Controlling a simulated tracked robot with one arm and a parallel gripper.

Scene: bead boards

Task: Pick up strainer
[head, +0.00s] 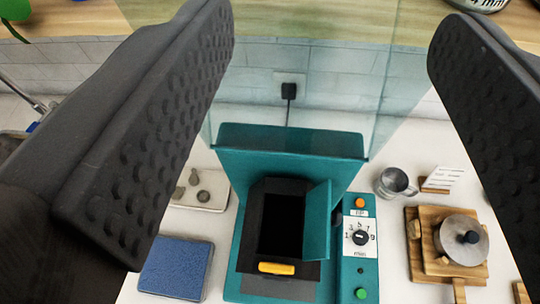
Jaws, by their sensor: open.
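My gripper (335,25) is open and empty, with one dark, studded finger on the left and one on the right. It is in the air above the counter, with the teal machine showing between the fingers. No strainer can be made out for certain. A metal rim with a "4 mm" label (485,4) is cut off by the top right edge, on the wooden shelf beyond the right finger. It may be a strainer, but most of it is out of view.
A teal machine (290,140) with a clear shield stands in the middle. Its control panel (360,270) is on the right. A metal cup (394,183) and a lidded pot (461,238) on wooden boards stand further right. A blue pad (175,268) and stone tray (212,192) lie left.

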